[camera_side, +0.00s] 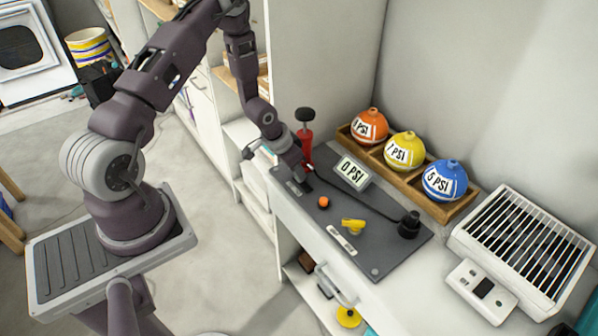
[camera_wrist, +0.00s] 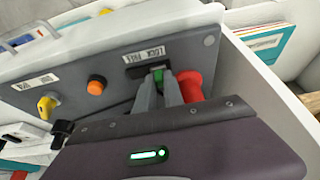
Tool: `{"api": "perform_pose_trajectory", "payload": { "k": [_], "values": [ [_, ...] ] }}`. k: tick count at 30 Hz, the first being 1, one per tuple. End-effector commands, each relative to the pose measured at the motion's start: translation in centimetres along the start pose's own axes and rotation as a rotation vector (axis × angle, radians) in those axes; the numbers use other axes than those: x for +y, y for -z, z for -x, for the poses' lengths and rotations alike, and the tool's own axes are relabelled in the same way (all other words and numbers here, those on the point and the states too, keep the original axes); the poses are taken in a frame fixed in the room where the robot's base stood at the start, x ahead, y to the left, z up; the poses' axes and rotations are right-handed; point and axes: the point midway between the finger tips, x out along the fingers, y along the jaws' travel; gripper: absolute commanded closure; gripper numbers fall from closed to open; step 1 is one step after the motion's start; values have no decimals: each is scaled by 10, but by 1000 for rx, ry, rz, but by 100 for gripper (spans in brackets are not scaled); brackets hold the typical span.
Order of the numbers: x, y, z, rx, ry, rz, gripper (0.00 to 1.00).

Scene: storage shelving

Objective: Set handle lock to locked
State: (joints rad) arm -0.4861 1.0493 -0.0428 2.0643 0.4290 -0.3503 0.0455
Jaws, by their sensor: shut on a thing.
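The grey panel (camera_side: 355,247) lies on the white counter. It also fills the upper part of the wrist view (camera_wrist: 110,80). At its far end, the handle lock (camera_wrist: 158,73) shows as a small green piece at a dark slot, beside a white label reading LOCK and FREE. My gripper (camera_side: 305,178) is low over that end of the panel. In the wrist view its fingers (camera_wrist: 160,80) are shut on the green piece. They partly hide it, and I cannot tell which setting it is in. The red pump (camera_side: 306,148) with a black handle stands right beside my gripper; its red body (camera_wrist: 190,82) also shows in the wrist view.
An orange button (camera_side: 323,202), a yellow knob (camera_side: 353,226) and a black hose fitting (camera_side: 409,224) sit on the panel. A 0 PSI sign (camera_side: 352,172) stands behind. A wooden tray (camera_side: 462,207) holds three coloured balls. A white slatted box (camera_side: 522,245) is at the right.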

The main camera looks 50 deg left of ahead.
Motion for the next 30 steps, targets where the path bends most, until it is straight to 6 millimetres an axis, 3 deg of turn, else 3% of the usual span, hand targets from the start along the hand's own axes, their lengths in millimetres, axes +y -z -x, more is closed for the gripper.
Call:
{"api": "perform_pose_trajectory", "payload": {
  "k": [1, 2, 5, 14, 24, 30],
  "values": [
    [-6, 1, 1, 2, 12, 6, 100],
    [-7, 1, 1, 2, 13, 7, 82],
    [-6, 1, 0, 2, 12, 6, 65],
    [-4, 0, 3, 2, 9, 5, 65],
    [-5, 1, 65, 4, 11, 7, 65],
    [-4, 0, 72, 1, 9, 5, 65]
  ]
}}
